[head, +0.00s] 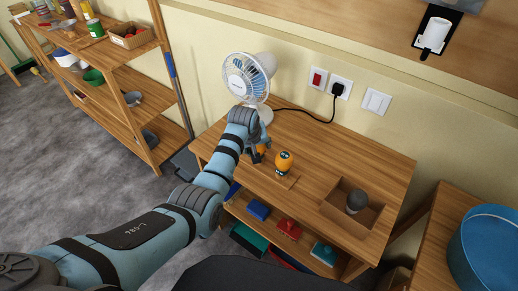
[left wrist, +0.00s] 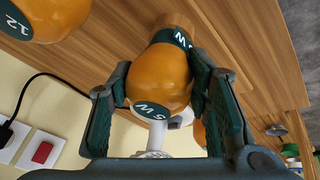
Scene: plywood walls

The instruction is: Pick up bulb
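An orange bulb (left wrist: 160,80) with a dark band and a "5W" label is between the two fingers of my left gripper (left wrist: 160,95). The fingers lie close along both its sides; I cannot tell whether they press on it. In the head view my left gripper (head: 257,150) is low over the table and largely hides this bulb (head: 261,148). A second orange bulb (head: 284,162) stands just right of the gripper; a "12" label shows on it in the left wrist view (left wrist: 45,15). A dark grey bulb (head: 356,202) is in a cardboard box (head: 338,208). My right gripper is not in view.
A white fan (head: 248,78) stands behind the gripper, its black cord running to a wall socket (head: 340,88). The wooden table (head: 330,150) is clear between the bulbs and the box. Shelves (head: 130,65) stand at left; a blue round container (head: 485,250) is at right.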

